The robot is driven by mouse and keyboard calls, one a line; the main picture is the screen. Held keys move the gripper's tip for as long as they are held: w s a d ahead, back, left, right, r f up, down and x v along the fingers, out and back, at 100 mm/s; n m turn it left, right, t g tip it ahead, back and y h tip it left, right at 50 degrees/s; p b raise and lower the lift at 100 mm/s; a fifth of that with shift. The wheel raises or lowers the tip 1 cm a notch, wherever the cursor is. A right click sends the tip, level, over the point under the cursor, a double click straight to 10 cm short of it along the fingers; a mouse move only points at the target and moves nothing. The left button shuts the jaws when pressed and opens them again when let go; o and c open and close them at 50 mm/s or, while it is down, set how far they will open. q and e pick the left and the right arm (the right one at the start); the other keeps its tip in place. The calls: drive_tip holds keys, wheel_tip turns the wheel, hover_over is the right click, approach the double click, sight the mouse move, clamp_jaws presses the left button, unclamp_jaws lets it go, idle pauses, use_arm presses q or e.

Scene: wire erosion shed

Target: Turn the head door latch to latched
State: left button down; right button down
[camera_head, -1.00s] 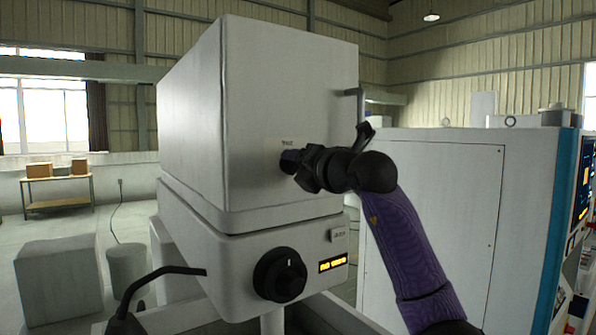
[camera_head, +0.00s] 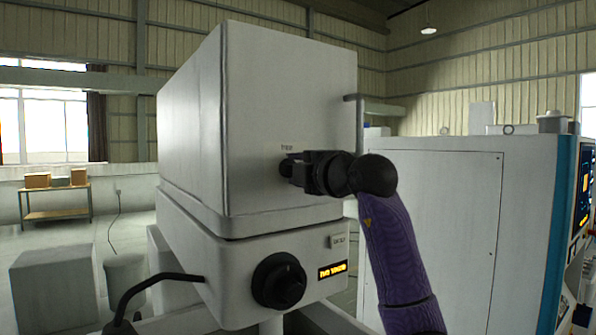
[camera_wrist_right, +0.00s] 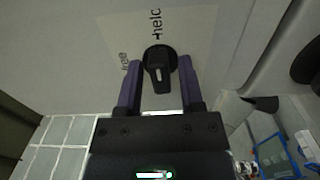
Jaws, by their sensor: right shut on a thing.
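The head door latch (camera_wrist_right: 158,66) is a small dark knob with a short lever on a pale label plate, seen in the right wrist view. In the head view the right gripper (camera_head: 290,168) reaches the front of the white machine head (camera_head: 290,100) from the right. The fingers and wrist mostly hide the latch there, so its exact angle cannot be told in that view. My left gripper is not in view.
Below the head, a lower housing carries a black round knob (camera_head: 279,280) and a lit amber display (camera_head: 332,270). A grey bar handle (camera_head: 359,120) stands at the head's right edge. A large white cabinet (camera_head: 430,220) stands to the right. A black hose (camera_head: 150,280) curves at lower left.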

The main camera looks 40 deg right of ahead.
drive_tip(key=shift+m, duration=0.3)
idle(0.4)
drive_tip(key=c, duration=0.5)
unclamp_jaws()
drive_tip(key=shift+c, duration=0.2)
drive_tip(key=s+a+b, duration=0.1)
drive_tip(key=s+b, duration=0.3)
drive_tip(key=s, duration=0.6)
drive_tip(key=shift+b, duration=0.3)
